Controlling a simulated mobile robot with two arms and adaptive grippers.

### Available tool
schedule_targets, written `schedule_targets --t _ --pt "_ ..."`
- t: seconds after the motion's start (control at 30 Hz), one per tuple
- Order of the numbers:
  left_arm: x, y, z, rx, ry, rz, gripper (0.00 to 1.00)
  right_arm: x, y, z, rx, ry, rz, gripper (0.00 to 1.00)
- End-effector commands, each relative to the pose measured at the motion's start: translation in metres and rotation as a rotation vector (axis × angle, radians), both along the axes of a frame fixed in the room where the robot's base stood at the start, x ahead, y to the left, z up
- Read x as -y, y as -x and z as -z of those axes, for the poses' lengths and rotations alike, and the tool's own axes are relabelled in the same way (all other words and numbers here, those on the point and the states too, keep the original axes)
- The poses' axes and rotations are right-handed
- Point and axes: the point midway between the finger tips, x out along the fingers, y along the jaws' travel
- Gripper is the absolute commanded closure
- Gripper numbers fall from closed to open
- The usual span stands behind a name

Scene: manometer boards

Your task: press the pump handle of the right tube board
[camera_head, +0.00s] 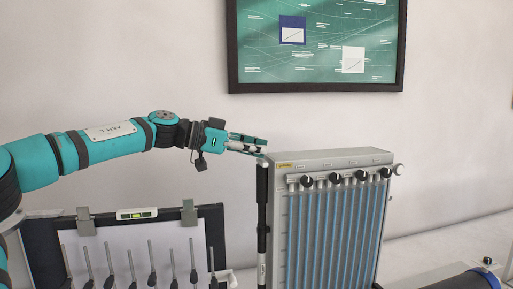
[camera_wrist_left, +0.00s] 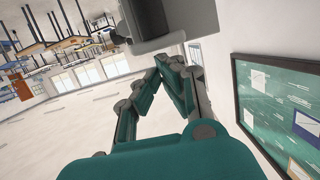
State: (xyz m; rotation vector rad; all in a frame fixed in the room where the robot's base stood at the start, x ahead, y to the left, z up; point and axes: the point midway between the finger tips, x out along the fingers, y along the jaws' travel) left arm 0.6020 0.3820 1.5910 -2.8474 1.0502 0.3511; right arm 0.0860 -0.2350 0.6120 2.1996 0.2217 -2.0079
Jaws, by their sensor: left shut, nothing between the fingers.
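The right tube board (camera_head: 331,157) is a grey upright case with several blue tubes and black knobs along its top. A slim black upright rod (camera_head: 262,215) stands at its left side and looks like its pump; I cannot clearly make out the handle at its top. My left gripper (camera_head: 264,147) is shut and empty, right at the rod's top end beside the board's upper left corner. I cannot tell whether it touches the rod. In the left wrist view the fingers (camera_wrist_left: 171,62) come together at the tips. My right gripper is not in view.
A second board (camera_head: 105,244) with several thin grey rods, clips and a spirit level (camera_head: 137,214) stands lower left. A framed green chart (camera_head: 316,66) hangs on the wall behind. A dark cylinder (camera_head: 462,281) lies at lower right.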

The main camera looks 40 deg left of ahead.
Motion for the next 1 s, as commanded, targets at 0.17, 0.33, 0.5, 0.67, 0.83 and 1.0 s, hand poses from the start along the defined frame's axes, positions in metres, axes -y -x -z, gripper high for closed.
schedule_targets --t 0.17,0.33,0.5,0.67,0.83,1.0 --pt "0.0 0.0 0.028 -0.006 0.003 0.0 1.0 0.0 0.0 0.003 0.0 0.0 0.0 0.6" --pt "-0.001 0.0 0.05 -0.004 0.002 0.0 1.0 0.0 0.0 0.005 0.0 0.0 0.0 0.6" --pt "-0.001 0.0 0.052 -0.003 0.001 -0.002 1.0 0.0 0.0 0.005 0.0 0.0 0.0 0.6" --pt "-0.001 0.0 0.053 -0.004 0.0 -0.001 1.0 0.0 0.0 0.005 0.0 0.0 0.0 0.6" --pt "-0.001 0.002 0.043 -0.002 -0.002 0.0 1.0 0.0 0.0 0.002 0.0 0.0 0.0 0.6" --pt "-0.002 0.009 0.014 0.003 -0.005 -0.001 1.0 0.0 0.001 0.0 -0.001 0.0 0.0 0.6"
